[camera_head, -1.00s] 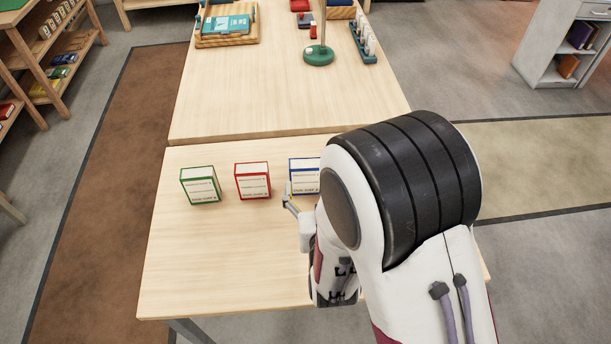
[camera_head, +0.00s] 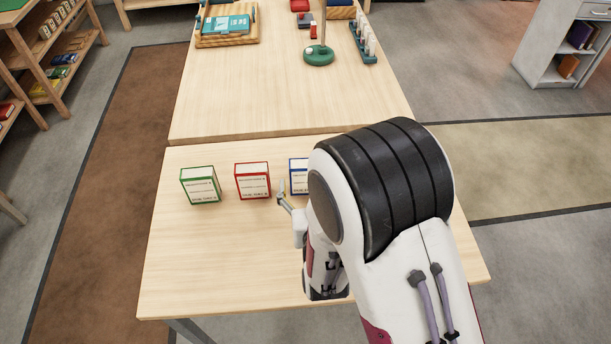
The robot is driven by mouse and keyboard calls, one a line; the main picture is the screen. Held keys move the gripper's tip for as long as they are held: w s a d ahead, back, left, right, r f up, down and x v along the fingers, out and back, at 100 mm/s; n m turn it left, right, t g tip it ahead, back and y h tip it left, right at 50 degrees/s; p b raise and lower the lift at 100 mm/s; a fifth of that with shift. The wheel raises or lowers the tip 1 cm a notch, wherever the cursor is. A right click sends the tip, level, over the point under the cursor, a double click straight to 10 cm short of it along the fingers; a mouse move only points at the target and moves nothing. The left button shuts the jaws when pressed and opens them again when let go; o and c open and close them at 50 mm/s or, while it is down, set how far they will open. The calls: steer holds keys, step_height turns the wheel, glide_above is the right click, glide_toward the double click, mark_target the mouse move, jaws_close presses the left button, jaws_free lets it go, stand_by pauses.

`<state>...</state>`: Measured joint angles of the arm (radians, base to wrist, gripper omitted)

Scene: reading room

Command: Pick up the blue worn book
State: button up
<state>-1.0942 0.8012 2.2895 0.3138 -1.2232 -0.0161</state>
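The blue-edged book (camera_head: 298,177) stands upright on the near table, its white label facing the front. My arm hides its right part. My gripper (camera_head: 283,196) is low over the table, just in front of and to the left of the blue book, between it and the red one. One finger shows; the other is hidden behind my arm, so its opening cannot be seen. No contact with the blue book is visible.
A red book (camera_head: 253,182) and a green book (camera_head: 201,186) stand to the left on the near table (camera_head: 215,260). The far table holds a green lamp base (camera_head: 319,55), a wooden tray (camera_head: 227,41) and a rack (camera_head: 364,45). The table's front left is clear.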

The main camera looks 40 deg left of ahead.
mark_target(298, 166)
steer(key=shift+w+a, duration=0.1)
stand_by(0.3)
steer(key=shift+w+a, duration=0.95)
steer(key=shift+a, duration=0.2)
steer(key=shift+x, duration=1.15)
steer(key=c, duration=1.3)
